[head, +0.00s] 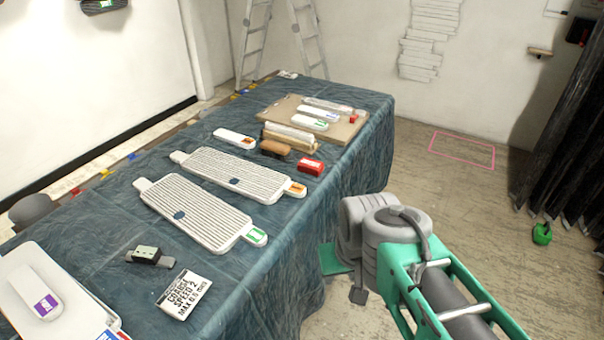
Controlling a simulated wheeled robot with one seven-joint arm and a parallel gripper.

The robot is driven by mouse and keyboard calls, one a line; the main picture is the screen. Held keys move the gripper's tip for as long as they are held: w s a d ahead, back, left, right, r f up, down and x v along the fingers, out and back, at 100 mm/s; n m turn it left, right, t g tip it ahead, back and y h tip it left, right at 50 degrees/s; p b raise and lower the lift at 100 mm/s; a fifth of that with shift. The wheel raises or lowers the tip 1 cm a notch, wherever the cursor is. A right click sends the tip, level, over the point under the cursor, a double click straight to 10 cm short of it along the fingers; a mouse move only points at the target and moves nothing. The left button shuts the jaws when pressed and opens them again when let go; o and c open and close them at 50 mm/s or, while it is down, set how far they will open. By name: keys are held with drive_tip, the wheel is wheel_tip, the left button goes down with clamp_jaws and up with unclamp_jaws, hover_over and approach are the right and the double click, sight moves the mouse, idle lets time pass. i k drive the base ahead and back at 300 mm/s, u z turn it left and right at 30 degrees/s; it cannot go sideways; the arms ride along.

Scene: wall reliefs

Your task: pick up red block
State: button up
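A red block (311,166) with a pale label on its front lies on the blue-covered table, near the table's right edge, just right of a brown block. A smaller red piece (353,119) sits at the right side of the wooden board farther back. My green and grey arm comes in from the lower right, beside the table. The end of my arm (357,294) is mostly hidden behind its own grey joint, to the right of and nearer than the red block. I cannot see whether its fingers are open or shut, or whether they hold anything.
Two ribbed white boards (196,212) lie left of and nearer than the red block. A brown block (275,148) and a pale wooden block (290,136) lie close behind it. A printed sign (184,294) lies in front. Open floor (420,180) lies right of the table.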

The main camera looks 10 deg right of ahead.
sight(311, 167)
drive_tip(key=u, duration=4.85)
drive_tip(key=k, duration=2.95)
drive_tip(key=z, duration=0.45)
